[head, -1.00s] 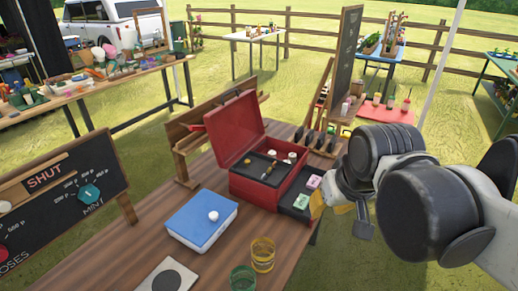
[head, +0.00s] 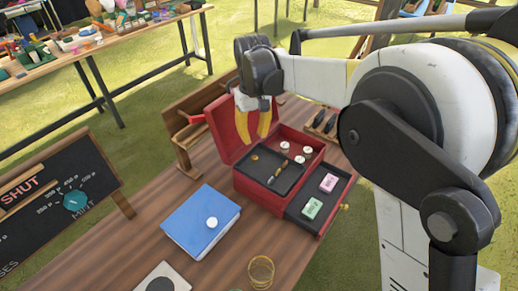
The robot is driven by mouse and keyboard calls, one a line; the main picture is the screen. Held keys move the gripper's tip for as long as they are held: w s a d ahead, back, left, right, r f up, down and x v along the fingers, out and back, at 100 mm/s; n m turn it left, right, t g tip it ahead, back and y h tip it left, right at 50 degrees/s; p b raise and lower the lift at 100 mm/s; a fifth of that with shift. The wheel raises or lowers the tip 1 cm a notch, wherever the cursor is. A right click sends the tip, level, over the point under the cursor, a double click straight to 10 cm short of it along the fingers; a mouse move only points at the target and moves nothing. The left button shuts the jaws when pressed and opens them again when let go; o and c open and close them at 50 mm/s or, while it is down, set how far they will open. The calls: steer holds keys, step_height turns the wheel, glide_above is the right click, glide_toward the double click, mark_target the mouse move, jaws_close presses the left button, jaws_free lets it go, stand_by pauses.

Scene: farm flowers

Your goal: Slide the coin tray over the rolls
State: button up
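The red cash box (head: 257,195) stands on the wooden table with its lid (head: 225,135) raised. A dark tray (head: 262,170) lies inside it, holding a small brass coin-like disc (head: 254,157) and a slim yellow-and-dark item (head: 277,174). Small white round pieces (head: 307,150), possibly the rolls, are toward the box's back right; I cannot tell whether they are in the tray or beside it. My gripper (head: 255,136) points down above the back left of the box, in front of the lid. Its yellow fingers are apart with nothing visible between them. They hide part of the lid and box interior.
A dark drawer (head: 317,212) at the box's right holds a pink bundle (head: 328,183) and a green bundle (head: 312,208). A yellow glass (head: 261,272) stands in front. A chalkboard (head: 65,205) stands at left.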

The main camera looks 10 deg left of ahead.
mark_target(255, 157)
step_height(255, 157, down, 9)
steer(key=b, duration=0.3)
steer(key=shift+f, duration=0.2)
steer(key=shift+w, duration=0.1)
jaws_close()
